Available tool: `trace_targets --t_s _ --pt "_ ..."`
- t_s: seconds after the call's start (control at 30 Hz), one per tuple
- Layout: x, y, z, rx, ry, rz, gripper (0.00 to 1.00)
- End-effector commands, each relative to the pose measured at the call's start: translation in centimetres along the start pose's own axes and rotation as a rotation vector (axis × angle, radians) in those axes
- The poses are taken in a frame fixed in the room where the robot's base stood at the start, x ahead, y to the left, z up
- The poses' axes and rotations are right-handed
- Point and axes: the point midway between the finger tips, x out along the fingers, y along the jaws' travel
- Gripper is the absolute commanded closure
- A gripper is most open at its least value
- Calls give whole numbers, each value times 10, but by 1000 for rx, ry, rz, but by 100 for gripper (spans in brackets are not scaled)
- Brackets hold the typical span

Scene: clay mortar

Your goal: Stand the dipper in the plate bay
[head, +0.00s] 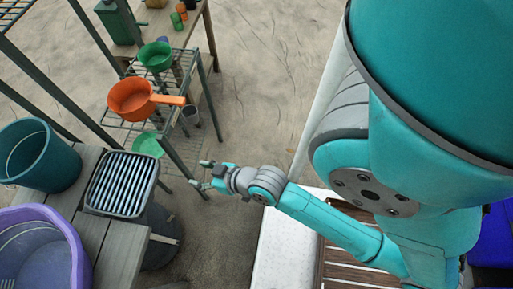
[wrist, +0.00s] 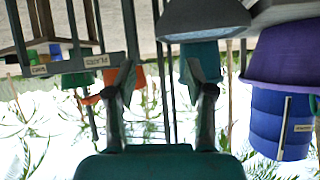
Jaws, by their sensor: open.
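An orange dipper (head: 130,100) with a straight handle (head: 168,100) pointing right rests on a wire rack shelf in the head view. The wrist view is upside down. In it, an orange shape (wrist: 110,84), probably the dipper, is partly hidden behind a finger. A sign reading PLATES (wrist: 97,61) hangs on the rack there, but I cannot make out the bay itself. My gripper (head: 198,174) is open and empty, below and right of the dipper in the head view. Its two fingers (wrist: 160,80) stand wide apart in the wrist view, touching nothing.
A green bowl or dipper (head: 155,56) sits behind the orange one, and a light green bowl (head: 147,144) lower down. A slatted grey tray (head: 122,183), teal bucket (head: 40,155) and purple tub (head: 40,250) stand at left. Sandy floor (head: 265,70) right of the rack is clear.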

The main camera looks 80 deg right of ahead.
Motion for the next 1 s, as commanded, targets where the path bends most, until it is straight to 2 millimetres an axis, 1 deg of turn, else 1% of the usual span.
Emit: trace_targets --t_s 0.03,0.1,0.17,0.3,0.5,0.6,0.7,0.77,1.0 --pt "-14 -7 12 -9 5 -6 47" --pt "-33 -12 20 -20 30 -8 47" --pt "-50 -16 26 -32 53 -14 47" --pt "-93 -25 35 -65 108 -41 47" --pt "-152 -34 36 -111 186 -105 47" --pt "-173 -36 33 -126 216 -135 47" --pt "-186 -38 31 -135 236 -155 47" --pt "-190 -38 29 -137 244 -162 47" --pt "-192 -38 28 -138 249 -166 47"
